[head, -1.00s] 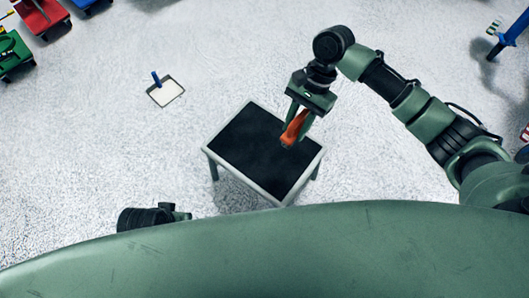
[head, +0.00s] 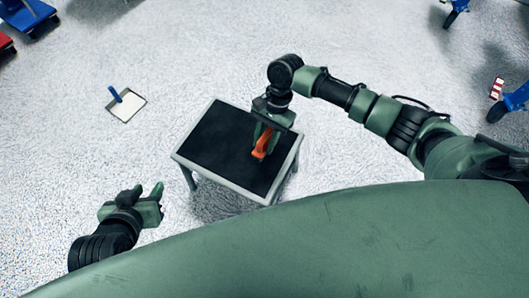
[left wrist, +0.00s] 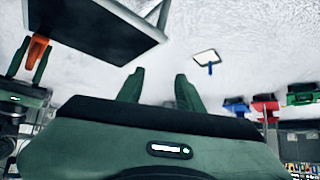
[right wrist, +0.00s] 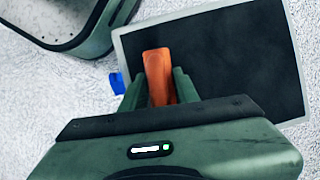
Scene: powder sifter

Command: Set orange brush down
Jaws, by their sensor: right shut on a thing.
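The orange brush (head: 262,143) is held between the fingers of my right gripper (head: 266,136), over the right part of the small table with a black top (head: 215,138) and pale rim. In the right wrist view the brush (right wrist: 158,76) stands up between the two green fingers (right wrist: 160,88). I cannot tell whether the brush touches the tabletop. My left gripper (head: 156,197) is open and empty, left of and in front of the table; its parted fingers show in the left wrist view (left wrist: 159,88). The brush also shows in the left wrist view (left wrist: 38,50).
A white dustpan-like tray (head: 126,106) with a blue handle lies on the pale floor, left of the table. Blue and red wheeled carts (head: 28,14) stand at the far left. Blue equipment (head: 514,100) stands at the right. The tabletop's left part is clear.

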